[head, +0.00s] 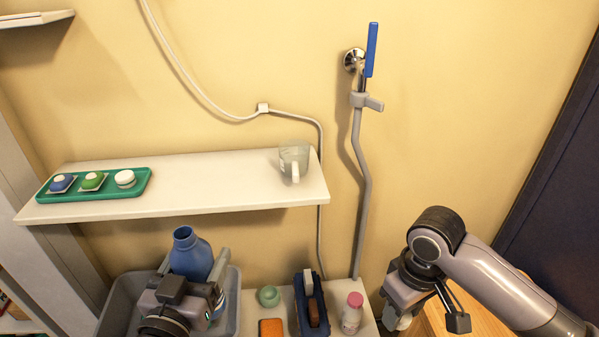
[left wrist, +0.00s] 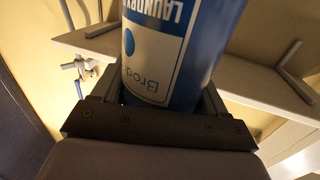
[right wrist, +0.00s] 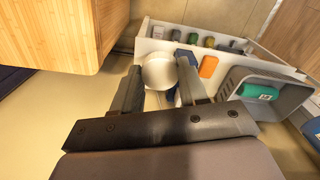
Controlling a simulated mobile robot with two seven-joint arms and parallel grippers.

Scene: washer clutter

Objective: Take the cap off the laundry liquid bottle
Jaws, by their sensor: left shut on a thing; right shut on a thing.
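The blue laundry liquid bottle (head: 190,252) stands upright over the grey bin, and its neck shows a bare, dark opening at the top. My left gripper (head: 205,290) is shut around the bottle's body. In the left wrist view the bottle (left wrist: 165,45) sits between the fingers with its label upside down. My right gripper (head: 405,308) is off to the right, beyond the lower shelf, in front of a wooden cabinet. It is shut on a white round cap (right wrist: 158,72), which sits between the fingertips in the right wrist view.
The grey bin (head: 112,305) holds a green item (right wrist: 258,92). The lower shelf carries a green pot (head: 268,296), an orange sponge (head: 271,328), a blue caddy (head: 300,318) and a pink-capped bottle (head: 352,316). The upper shelf (head: 215,190) holds a green tray (head: 135,189) and a mug (head: 292,158).

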